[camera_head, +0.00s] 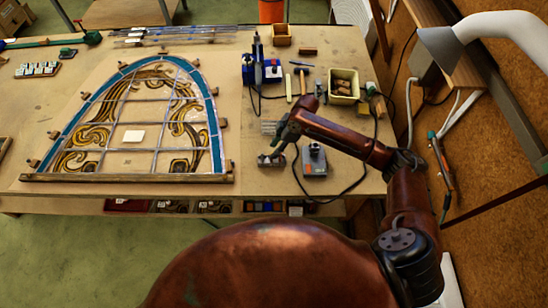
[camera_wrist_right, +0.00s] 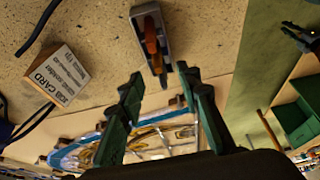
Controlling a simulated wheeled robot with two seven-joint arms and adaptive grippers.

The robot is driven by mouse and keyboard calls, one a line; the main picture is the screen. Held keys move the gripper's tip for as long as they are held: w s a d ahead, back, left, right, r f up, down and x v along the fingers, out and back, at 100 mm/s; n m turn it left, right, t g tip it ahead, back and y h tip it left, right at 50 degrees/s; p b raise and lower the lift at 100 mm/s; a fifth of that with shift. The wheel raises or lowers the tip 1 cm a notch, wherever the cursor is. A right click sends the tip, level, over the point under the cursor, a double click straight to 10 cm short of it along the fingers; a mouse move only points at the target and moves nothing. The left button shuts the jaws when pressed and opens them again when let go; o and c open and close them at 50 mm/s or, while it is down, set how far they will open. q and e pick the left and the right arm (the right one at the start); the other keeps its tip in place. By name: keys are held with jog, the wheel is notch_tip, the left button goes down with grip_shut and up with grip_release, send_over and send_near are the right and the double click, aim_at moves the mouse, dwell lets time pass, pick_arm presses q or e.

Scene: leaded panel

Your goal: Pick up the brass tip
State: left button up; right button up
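The brass tip is hard to make out. In the right wrist view a narrow orange-brown, brass-looking piece (camera_wrist_right: 151,38) lies on a small grey block (camera_wrist_right: 141,22), but I cannot tell whether it is the tip. In the head view a small grey holder with dark pieces (camera_head: 270,161) sits near the table's front edge. My right gripper (camera_head: 277,142) is just behind this holder, above the table. Its green fingers (camera_wrist_right: 160,85) are spread in the wrist view, with nothing between them. The block lies beyond the fingertips. My left gripper does not show.
The leaded panel (camera_head: 135,105) fills the table's left part, with a wooden bar along its front. A grey box-like device (camera_head: 314,160) with a dark cable stands right of the holder. A yellow bin (camera_head: 344,84) is behind. A labelled carton (camera_wrist_right: 57,74) is near.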

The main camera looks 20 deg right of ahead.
jog(key=p+x, duration=0.1)
jog(key=x, duration=0.4)
jog(key=shift+w+d+f, duration=0.1)
jog(key=shift+d+f, duration=0.05)
jog(key=shift+f, duration=0.1)
grip_shut()
